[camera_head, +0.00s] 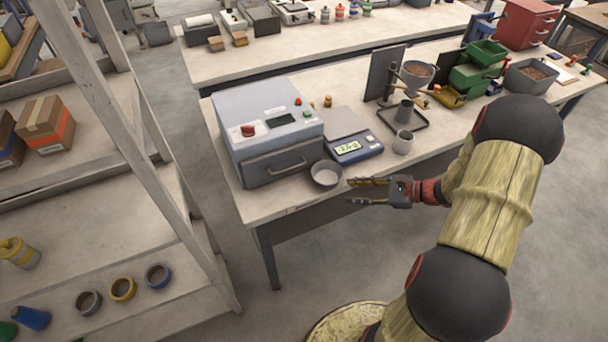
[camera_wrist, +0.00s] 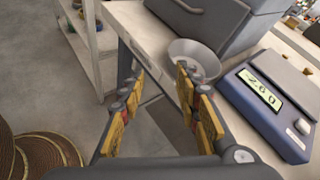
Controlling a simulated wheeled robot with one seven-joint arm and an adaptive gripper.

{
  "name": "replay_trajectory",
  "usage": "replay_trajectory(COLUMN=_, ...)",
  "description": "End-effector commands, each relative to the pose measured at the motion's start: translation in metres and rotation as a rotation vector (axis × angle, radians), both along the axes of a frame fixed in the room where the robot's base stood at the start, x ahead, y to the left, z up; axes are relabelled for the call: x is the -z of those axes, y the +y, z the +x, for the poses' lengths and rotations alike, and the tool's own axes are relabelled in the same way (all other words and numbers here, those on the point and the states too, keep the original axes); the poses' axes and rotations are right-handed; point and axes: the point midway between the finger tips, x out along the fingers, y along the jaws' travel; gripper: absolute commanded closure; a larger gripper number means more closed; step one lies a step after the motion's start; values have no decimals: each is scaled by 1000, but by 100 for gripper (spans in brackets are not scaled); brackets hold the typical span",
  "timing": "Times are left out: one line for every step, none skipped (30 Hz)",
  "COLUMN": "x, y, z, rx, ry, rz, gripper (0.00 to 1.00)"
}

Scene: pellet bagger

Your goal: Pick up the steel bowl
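The steel bowl (camera_head: 326,174) stands upright near the front edge of the workbench, in front of the grey-blue machine and left of the scale. It looks empty. My gripper (camera_head: 358,191) is open and empty, just right of the bowl and over or beside the bench's front edge; I cannot tell its exact height. In the wrist view the bowl (camera_wrist: 194,58) shows beyond the right finger, which hides part of its lower side. My two fingers (camera_wrist: 157,108) are spread apart with floor and bench edge seen between them.
The scale (camera_head: 352,146) and a grey cup (camera_head: 403,142) stand close behind my gripper. The machine (camera_head: 268,126) blocks the space behind the bowl. The bench front edge (camera_head: 290,208) is clear left of the bowl. A shelf rack (camera_head: 180,230) stands at the left.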

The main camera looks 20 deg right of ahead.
Motion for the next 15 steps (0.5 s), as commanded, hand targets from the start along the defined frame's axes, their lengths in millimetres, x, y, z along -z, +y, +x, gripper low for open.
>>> replay_trajectory(x=-6, y=-5, z=7, rx=21, ry=-16, rz=8, gripper=67)
replay_trajectory(x=-9, y=-7, z=10, rx=30, ry=-24, rz=15, gripper=67)
replay_trajectory(x=-12, y=-7, z=13, rx=41, ry=-32, rz=25, gripper=67)
replay_trajectory(x=-14, y=-7, z=15, rx=46, ry=-35, rz=32, gripper=67)
replay_trajectory(x=-15, y=-5, z=17, rx=49, ry=-37, rz=38, gripper=67)
replay_trajectory(x=-14, y=-2, z=19, rx=47, ry=-38, rz=44, gripper=67)
replay_trajectory(x=-13, y=1, z=21, rx=45, ry=-38, rz=47, gripper=67)
replay_trajectory(x=-11, y=4, z=24, rx=44, ry=-37, rz=46, gripper=67)
replay_trajectory(x=-8, y=9, z=28, rx=43, ry=-37, rz=47, gripper=67)
replay_trajectory(x=-6, y=12, z=31, rx=43, ry=-37, rz=47, gripper=67)
replay_trajectory(x=-4, y=16, z=35, rx=42, ry=-36, rz=47, gripper=67)
replay_trajectory(x=-2, y=20, z=39, rx=42, ry=-36, rz=46, gripper=67)
replay_trajectory(x=0, y=22, z=42, rx=43, ry=-35, rz=45, gripper=67)
replay_trajectory(x=1, y=25, z=45, rx=44, ry=-36, rz=45, gripper=67)
replay_trajectory(x=3, y=28, z=48, rx=44, ry=-36, rz=45, gripper=67)
